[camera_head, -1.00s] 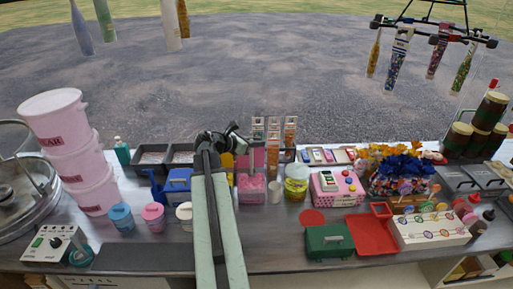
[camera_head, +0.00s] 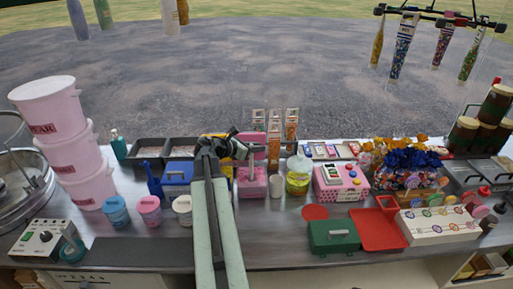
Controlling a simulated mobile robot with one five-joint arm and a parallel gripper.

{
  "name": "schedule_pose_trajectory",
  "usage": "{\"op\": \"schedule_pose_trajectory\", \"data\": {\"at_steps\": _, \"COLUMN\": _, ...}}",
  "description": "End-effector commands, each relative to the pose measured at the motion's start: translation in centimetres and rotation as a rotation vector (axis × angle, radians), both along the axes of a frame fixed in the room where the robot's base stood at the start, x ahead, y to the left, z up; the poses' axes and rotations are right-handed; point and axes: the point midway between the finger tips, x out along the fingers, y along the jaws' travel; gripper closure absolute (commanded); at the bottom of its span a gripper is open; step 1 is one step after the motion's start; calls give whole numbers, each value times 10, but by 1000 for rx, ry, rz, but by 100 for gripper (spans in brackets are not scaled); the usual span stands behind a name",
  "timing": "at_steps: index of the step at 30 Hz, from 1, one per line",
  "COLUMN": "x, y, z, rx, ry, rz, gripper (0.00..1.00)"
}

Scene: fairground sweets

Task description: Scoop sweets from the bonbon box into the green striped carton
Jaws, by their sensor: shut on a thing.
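My gripper (camera_head: 232,150) is at the far end of my arm, above the back of the counter. It appears shut on a pink item (camera_head: 252,138), whose shape is partly hidden by the gripper. Just below and to the right stands an open pink box (camera_head: 252,187) with pink contents. I cannot tell for sure which is the bonbon box. Tall orange-and-white cartons (camera_head: 274,135) stand behind the gripper. I cannot make out a green striped carton; my arm hides part of the counter.
Stacked pink tubs (camera_head: 75,150) stand at the left, with small jars (camera_head: 149,210) in front. A yellow-green jar (camera_head: 299,175), green case (camera_head: 333,235) and red tray (camera_head: 378,230) are to the right. The dark front strip (camera_head: 135,250) is clear.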

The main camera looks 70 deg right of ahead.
Motion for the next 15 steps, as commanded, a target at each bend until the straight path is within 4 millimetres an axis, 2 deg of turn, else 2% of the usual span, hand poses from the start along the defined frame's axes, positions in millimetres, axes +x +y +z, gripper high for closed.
{"op": "schedule_pose_trajectory", "data": {"at_steps": 1, "x": 0, "y": 0, "z": -11, "rx": 0, "ry": 0, "rz": 0, "gripper": 100}}
{"op": "schedule_pose_trajectory", "data": {"at_steps": 10, "x": 1, "y": 0, "z": -39, "rx": 0, "ry": 0, "rz": 1, "gripper": 100}}
{"op": "schedule_pose_trajectory", "data": {"at_steps": 15, "x": 1, "y": 0, "z": -34, "rx": 0, "ry": 0, "rz": 1, "gripper": 100}}
